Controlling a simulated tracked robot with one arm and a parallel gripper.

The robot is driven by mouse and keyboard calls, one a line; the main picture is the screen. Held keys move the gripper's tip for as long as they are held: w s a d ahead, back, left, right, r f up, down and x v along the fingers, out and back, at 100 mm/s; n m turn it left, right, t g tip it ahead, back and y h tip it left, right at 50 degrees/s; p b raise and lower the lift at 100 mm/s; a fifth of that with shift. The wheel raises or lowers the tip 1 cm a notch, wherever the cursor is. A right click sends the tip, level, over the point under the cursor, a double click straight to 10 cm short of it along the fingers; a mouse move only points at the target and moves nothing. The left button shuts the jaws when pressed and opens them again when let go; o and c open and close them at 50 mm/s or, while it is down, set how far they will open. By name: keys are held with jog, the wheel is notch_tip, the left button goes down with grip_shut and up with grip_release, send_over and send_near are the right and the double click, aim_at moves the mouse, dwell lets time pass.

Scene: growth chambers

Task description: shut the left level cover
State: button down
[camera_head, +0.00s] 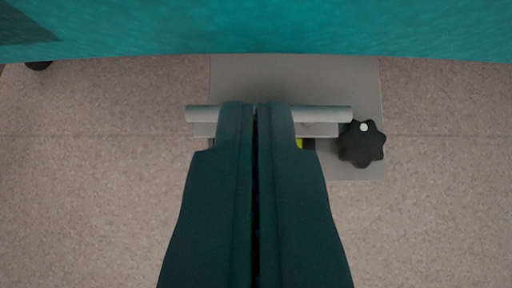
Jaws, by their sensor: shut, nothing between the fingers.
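My gripper (256,106) is shut, its two dark teal fingers side by side with nothing between them. The fingertips overlap the middle of a light grey horizontal bar (320,114); I cannot tell whether they touch it. The bar is in front of a grey plate (290,75). A black lobed knob (361,144) with a white dot is right of the bar's end. A small yellow patch shows beside the right finger. A wide teal surface (256,28) spans the top. I cannot tell which part, if any, is the left level cover. The fingers hide the bar's middle.
Speckled beige floor (100,180) shows on both sides of the fingers, clear of objects there. A small black round part (39,65) shows at the upper left under the teal edge. A darker patch lies on the teal surface at the top left.

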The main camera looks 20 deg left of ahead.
jog(key=shift+b+x, duration=0.5)
jog(key=shift+x, duration=1.2)
jog(key=shift+s+a, duration=0.1)
